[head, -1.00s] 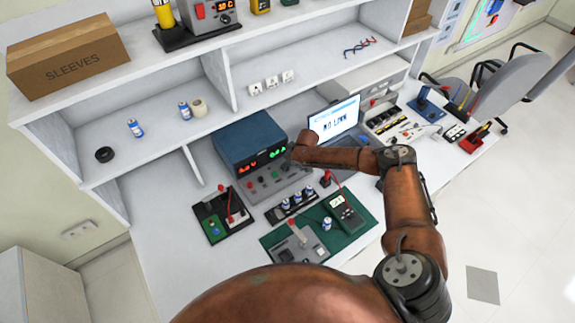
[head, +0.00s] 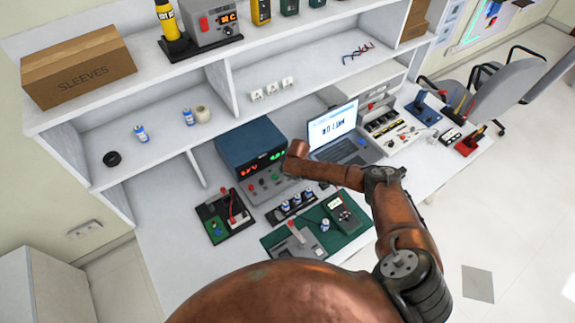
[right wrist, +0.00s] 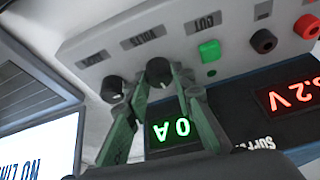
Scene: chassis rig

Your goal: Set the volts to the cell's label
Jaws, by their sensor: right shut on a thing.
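The blue bench power supply (head: 250,146) stands on the bench under the shelf, with red and green displays. In the right wrist view its panel is upside down. The volts knob (right wrist: 159,70) sits between the fingers of my right gripper (right wrist: 160,88), which is shut on it. The other black knob (right wrist: 112,90) is beside it. The red display (right wrist: 290,95) ends in ".2 V", its first digit cut off; the green display (right wrist: 170,130) reads 0 A. A blue-and-white cell (head: 325,225) stands on the green mat (head: 347,238); its label is too small to read. My left gripper is out of view.
A holder with several cells (head: 291,205), a meter (head: 341,212) and a switch board (head: 222,214) stand close in front of the supply. A laptop (head: 340,135) is just right of it. Shelves (head: 165,150) overhang the back. The bench's front left is clear.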

